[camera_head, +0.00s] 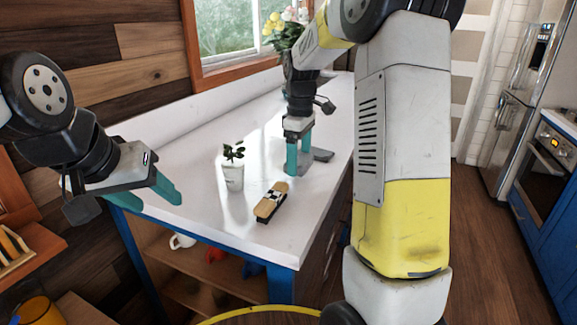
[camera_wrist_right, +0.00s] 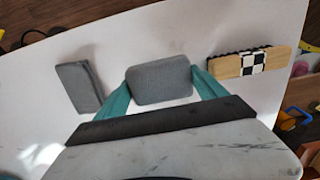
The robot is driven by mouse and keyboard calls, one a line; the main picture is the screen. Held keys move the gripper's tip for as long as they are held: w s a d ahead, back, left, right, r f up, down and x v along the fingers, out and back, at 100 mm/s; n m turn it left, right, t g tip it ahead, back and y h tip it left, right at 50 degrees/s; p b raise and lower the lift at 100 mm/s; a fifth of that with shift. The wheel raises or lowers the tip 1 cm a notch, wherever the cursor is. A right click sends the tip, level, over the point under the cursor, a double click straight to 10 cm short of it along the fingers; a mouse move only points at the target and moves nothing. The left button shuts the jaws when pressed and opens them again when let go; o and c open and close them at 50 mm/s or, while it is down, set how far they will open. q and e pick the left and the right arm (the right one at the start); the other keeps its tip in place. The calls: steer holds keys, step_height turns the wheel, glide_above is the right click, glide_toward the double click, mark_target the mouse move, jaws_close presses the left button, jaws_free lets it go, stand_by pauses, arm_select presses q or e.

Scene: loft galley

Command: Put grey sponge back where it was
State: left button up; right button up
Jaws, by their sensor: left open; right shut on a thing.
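A grey sponge (camera_wrist_right: 160,86) sits between the teal fingers of my right gripper (camera_wrist_right: 163,92) in the right wrist view, with a finger against each end. In the head view my right gripper (camera_head: 298,158) points down, low over the white counter. A second grey block (camera_wrist_right: 78,87) lies on the counter to the left of the held sponge in the wrist view, apart from it. A grey piece (camera_head: 319,155) shows beside the right fingers in the head view; I cannot tell which of the two it is. My left gripper (camera_head: 160,203) is open and empty at the counter's left end.
A wooden brush with a checkered band (camera_head: 271,203) lies near the counter's front edge, right of the held sponge in the wrist view (camera_wrist_right: 250,62). A small potted plant (camera_head: 233,174) stands beside it. A flower vase (camera_head: 288,50) stands at the back. Counter (camera_head: 240,238) is bare near its front corner.

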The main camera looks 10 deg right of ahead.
step_height(320, 180, down, 4)
steer(key=shift+r, duration=0.2)
steer(key=o, duration=1.1)
